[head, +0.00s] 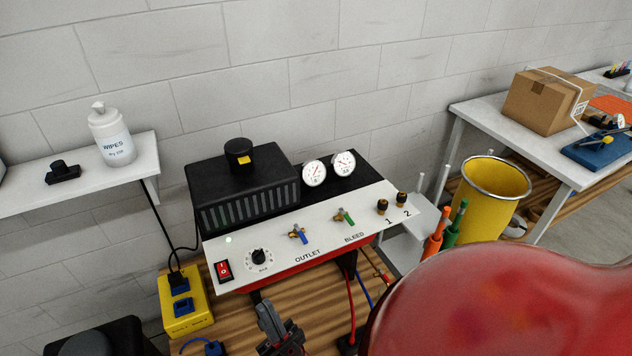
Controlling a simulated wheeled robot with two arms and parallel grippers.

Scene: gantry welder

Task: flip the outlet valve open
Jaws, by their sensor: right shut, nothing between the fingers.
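The outlet valve (298,235) is a small brass valve with a blue lever, on the white sloped panel (275,228) above the printed word OUTLET. Its lever points down and slightly right in the head view. The bleed valve (344,217), with a green lever, sits to its right above the word BLEED. My right gripper (270,318) is below the panel's front edge, near the bottom of the view. It is shut and empty, apart from the outlet valve. My left gripper is not in view.
A yellow bucket (490,200) is at right.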

